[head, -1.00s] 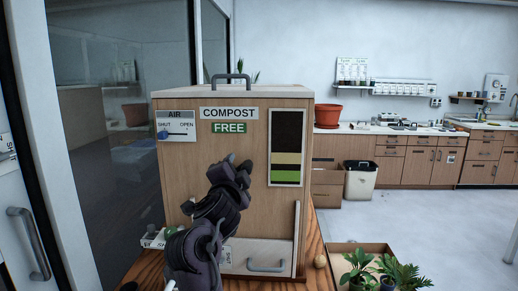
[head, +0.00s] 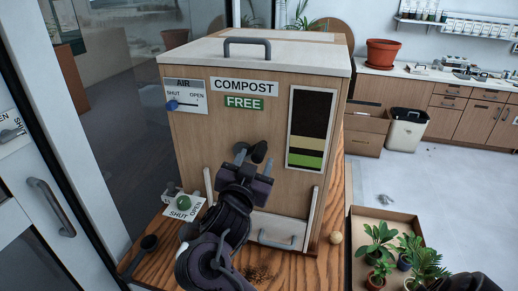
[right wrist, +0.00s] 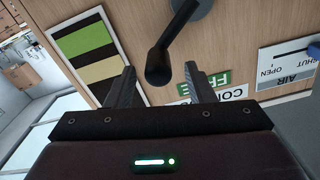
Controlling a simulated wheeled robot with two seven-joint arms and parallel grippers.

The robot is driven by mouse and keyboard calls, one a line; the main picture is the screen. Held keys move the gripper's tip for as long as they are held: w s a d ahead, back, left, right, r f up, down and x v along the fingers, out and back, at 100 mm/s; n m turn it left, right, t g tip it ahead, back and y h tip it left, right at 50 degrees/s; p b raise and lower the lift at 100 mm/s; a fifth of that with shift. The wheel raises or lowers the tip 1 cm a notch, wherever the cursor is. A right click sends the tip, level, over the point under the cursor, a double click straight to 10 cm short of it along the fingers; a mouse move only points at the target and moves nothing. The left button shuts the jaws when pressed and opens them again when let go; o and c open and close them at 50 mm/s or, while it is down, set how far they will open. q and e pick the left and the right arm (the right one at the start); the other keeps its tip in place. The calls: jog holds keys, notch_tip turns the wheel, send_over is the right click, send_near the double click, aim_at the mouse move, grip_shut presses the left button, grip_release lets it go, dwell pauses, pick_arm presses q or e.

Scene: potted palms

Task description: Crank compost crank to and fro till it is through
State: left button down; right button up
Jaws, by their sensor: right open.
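The compost box (head: 205,140) is a wooden cabinet with a pale lid, COMPOST and FREE labels and a window of dark, tan and green layers. Its dark crank (head: 259,151) is on the front panel below the FREE label. In the right wrist view the crank handle (right wrist: 160,62) sticks out from a round grey hub. My right gripper (head: 253,162) is open at the crank. In the right wrist view its two fingers (right wrist: 160,82) stand on either side of the handle's end, with gaps visible. My left gripper is not in view.
An AIR slider (head: 185,97) is at the box's upper left. A green knob (head: 184,202) with a SHUT/OPEN plate is lower left. A black scoop (head: 140,257) lies on the wooden table. A crate of potted palms (head: 368,212) stands to the right. A glass wall is left.

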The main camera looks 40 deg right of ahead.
aim_at(268, 131)
jog(key=x, duration=0.3)
jog(key=shift+d, duration=0.2)
jog(key=shift+a, duration=0.15)
grip_shut()
